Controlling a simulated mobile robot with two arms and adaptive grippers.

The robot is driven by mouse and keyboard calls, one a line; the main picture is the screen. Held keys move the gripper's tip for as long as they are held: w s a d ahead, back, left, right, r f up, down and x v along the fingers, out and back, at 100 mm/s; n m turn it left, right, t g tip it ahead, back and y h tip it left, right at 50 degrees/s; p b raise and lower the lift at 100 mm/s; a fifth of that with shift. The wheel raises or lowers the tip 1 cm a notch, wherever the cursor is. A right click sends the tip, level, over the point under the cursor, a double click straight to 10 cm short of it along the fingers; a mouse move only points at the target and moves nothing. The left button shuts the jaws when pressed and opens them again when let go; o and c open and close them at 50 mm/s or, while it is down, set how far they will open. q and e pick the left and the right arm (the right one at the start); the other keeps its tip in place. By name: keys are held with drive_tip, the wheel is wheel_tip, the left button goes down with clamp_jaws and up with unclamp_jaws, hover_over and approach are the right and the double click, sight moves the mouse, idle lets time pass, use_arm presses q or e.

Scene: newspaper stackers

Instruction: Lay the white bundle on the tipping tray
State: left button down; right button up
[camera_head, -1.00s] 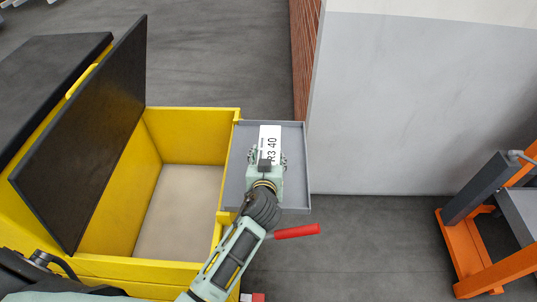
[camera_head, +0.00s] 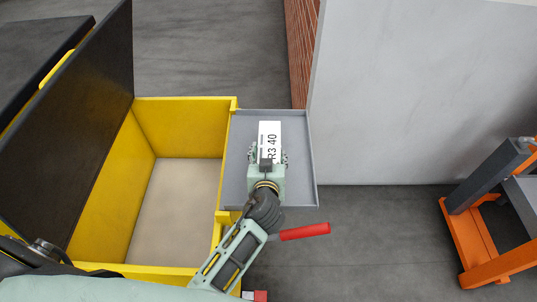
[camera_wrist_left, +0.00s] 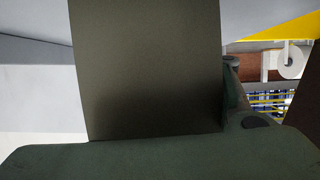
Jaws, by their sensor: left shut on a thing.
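The white bundle (camera_head: 270,130), with dark printing "R3 40" on its face, is in my left gripper (camera_head: 268,158) in the head view. The gripper is shut on its near end. The bundle appears over the grey tipping tray (camera_head: 297,185), inside its low rims. I cannot tell whether it touches the tray floor. In the left wrist view a large dark panel (camera_wrist_left: 150,70), apparently the shaded bundle, fills the middle, above my pale-green gripper body. My right gripper is not in view.
A yellow bin (camera_head: 185,115) with a beige floor stands open left of the tray; its dark lid (camera_head: 75,130) is raised. A red handle (camera_head: 305,231) sticks out below the tray. A grey wall (camera_head: 400,100) stands behind to the right. An orange frame (camera_head: 465,240) is at right.

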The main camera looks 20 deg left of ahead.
use_arm(q)
drive_tip(key=c, duration=1)
unclamp_jaws()
drive_tip(key=shift+s+d+f, duration=0.1)
drive_tip(key=shift+s, duration=0.1)
drive_tip(key=shift+c, duration=0.2)
drive_tip(key=o, duration=0.4)
drive_tip(key=shift+s+d, duration=0.1)
drive_tip(key=shift+s, duration=0.1)
drive_tip(key=b+v, duration=0.2)
drive_tip(key=v, duration=0.8)
drive_tip(key=shift+s+b, duration=0.2)
drive_tip(key=shift+b, duration=0.15)
drive_tip(key=shift+s+d+r, duration=0.1)
drive_tip(key=shift+s+r, duration=0.4)
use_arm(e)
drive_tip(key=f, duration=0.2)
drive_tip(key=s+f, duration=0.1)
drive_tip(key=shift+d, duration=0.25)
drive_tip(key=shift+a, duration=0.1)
